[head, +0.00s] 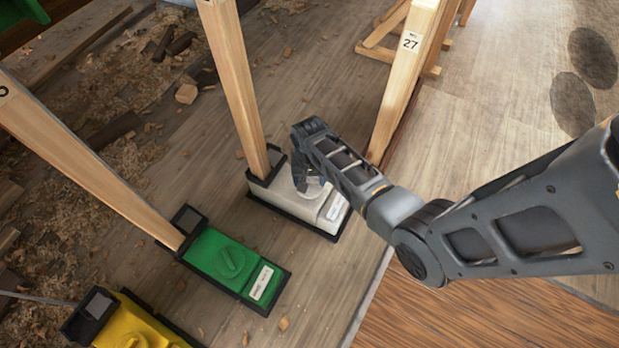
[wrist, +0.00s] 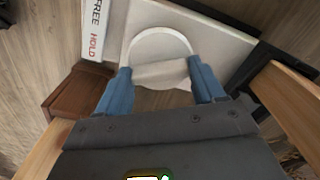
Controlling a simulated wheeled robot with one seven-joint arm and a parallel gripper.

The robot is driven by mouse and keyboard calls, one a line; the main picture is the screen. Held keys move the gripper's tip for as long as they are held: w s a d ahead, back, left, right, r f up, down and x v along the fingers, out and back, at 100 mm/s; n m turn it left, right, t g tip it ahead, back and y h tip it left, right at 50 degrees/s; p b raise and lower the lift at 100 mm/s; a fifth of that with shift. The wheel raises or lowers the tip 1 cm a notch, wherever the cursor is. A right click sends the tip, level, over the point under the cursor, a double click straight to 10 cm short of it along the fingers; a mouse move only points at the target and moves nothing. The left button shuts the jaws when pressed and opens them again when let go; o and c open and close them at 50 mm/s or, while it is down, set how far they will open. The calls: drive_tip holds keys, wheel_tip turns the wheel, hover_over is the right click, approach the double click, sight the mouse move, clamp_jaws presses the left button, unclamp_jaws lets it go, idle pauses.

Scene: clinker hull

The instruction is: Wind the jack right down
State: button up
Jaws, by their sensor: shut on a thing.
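A white jack (head: 280,188) in a black frame stands on the plank floor at the foot of a wooden prop. My gripper (head: 314,182) is down on its top. In the wrist view my gripper (wrist: 161,76) has its two blue fingers on either side of the raised bar of a round white knob (wrist: 160,45), shut on it. A label strip (wrist: 95,28) reading FREE and HOLD lies beside the knob. My arm and gripper partly hide the knob in the head view.
Wooden props (head: 235,75) rise close to my gripper, one marked 27 (head: 408,60). Wood shavings and offcuts (head: 150,70) litter the left.

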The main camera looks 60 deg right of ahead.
drive_tip(key=shift+c, duration=0.6)
drive_tip(key=shift+r+n+p, duration=0.1)
drive_tip(key=shift+n+p, duration=0.2)
drive_tip(key=shift+p, duration=0.05)
drive_tip(key=shift+n+p, duration=0.55)
drive_tip(key=shift+n, duration=0.05)
drive_tip(key=n+p, duration=0.1)
drive_tip(key=n, duration=0.1)
drive_tip(key=shift+n+p, duration=0.3)
drive_tip(key=shift+p, duration=0.1)
drive_tip(key=n+p, duration=0.1)
drive_tip(key=n, duration=0.2)
drive_tip(key=shift+p, duration=0.35)
drive_tip(key=shift+n+p, duration=0.45)
drive_tip(key=shift+n, duration=1.45)
